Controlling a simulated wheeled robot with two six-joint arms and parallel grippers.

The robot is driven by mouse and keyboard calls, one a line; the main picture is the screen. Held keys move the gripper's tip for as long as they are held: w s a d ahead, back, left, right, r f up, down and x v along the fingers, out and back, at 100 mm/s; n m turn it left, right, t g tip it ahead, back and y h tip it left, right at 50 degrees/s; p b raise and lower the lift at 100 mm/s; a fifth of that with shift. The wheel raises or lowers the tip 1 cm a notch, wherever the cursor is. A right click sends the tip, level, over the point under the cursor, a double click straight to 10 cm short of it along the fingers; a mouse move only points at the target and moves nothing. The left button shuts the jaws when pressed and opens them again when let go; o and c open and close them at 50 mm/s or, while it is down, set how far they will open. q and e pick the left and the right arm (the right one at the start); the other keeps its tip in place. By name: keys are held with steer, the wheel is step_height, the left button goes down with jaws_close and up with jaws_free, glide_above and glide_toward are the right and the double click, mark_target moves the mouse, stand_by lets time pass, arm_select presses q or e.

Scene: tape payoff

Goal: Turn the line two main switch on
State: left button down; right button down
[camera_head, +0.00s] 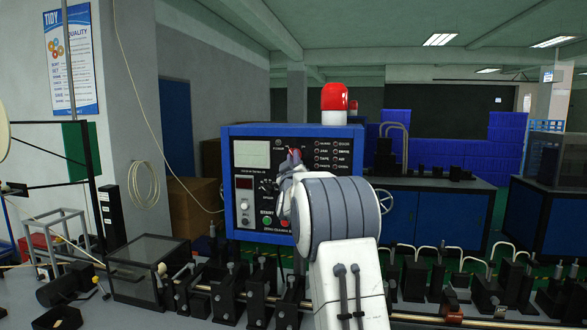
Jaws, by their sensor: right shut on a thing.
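The blue control box (228,160) stands in the middle, with a dark front panel carrying a display, dials, buttons and rows of small indicators. My right gripper (292,165) is at the middle of this panel, shut on a small part there that looks like the red-tipped main switch (295,153). My right wrist and forearm hide the lower right of the panel. The fingers cover most of the switch, so its position cannot be told. My left gripper is not in view.
A red beacon (334,97) stands on top of the box. A row of black fixtures and rods (230,292) runs along the bench in front. A dark clear-sided case (149,268) sits at left. Blue cabinets (397,212) stand behind at right.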

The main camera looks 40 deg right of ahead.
arm_select(q)
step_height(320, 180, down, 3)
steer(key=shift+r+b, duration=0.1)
steer(key=shift+b, duration=0.7)
arm_select(e)
steer(key=m+g+h, duration=0.2)
steer(key=m, duration=0.5)
steer(key=m+g+h, duration=0.2)
steer(key=m+g, duration=0.1)
steer(key=m, duration=0.4)
steer(key=m+g+h, duration=0.2)
steer(key=m+g, duration=0.1)
steer(key=m, duration=0.5)
steer(key=shift+w+a+r, duration=0.1)
steer(key=shift+w+a, duration=0.15)
steer(key=shift+g, duration=0.4)
steer(key=c, duration=0.9)
jaws_free()
